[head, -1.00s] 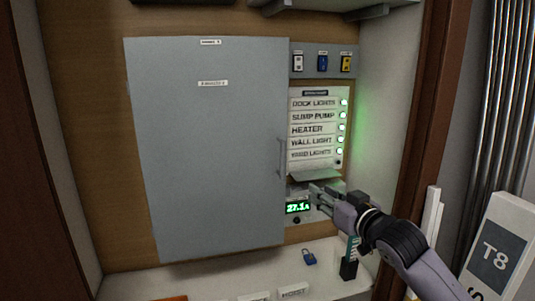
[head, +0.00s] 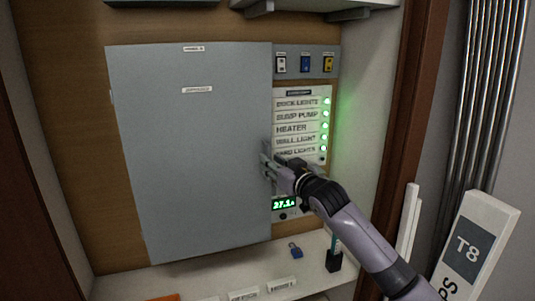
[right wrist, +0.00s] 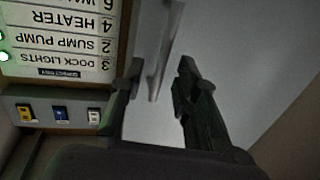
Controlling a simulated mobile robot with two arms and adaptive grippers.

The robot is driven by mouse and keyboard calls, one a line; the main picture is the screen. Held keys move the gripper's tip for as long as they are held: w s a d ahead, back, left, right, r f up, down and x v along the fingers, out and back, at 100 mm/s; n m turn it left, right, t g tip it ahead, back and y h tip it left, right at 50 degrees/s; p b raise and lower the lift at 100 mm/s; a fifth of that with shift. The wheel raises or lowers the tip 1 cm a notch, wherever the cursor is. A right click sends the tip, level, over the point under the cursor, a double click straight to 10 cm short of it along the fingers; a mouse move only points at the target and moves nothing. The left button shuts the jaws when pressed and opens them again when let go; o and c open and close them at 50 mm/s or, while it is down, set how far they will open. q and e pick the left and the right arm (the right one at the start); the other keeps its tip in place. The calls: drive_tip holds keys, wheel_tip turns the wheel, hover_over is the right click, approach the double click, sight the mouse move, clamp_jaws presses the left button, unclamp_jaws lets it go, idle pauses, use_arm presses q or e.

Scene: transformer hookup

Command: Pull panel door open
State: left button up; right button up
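The grey panel door (head: 195,150) is shut against the wooden back wall. My right gripper (head: 267,163) is at the door's right edge, where the handle is; it hides most of the handle in the head view. In the right wrist view, the pale bar handle (right wrist: 165,55) stands up from the door (right wrist: 225,45). The two fingers of my right gripper (right wrist: 158,82) are apart, with the handle's near end between them and a gap showing to the right finger. My left gripper is not in view.
Right of the door are a labelled switch panel (head: 296,128) with green lights, a strip of three switches (head: 306,64) and a green meter display (head: 284,204). A T8 sign (head: 468,245) stands at right.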

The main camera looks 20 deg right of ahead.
sight(267, 177)
drive_tip(key=shift+p+x, duration=0.3)
drive_tip(key=shift+x, duration=1.25)
drive_tip(key=shift+c, duration=0.3)
clamp_jaws()
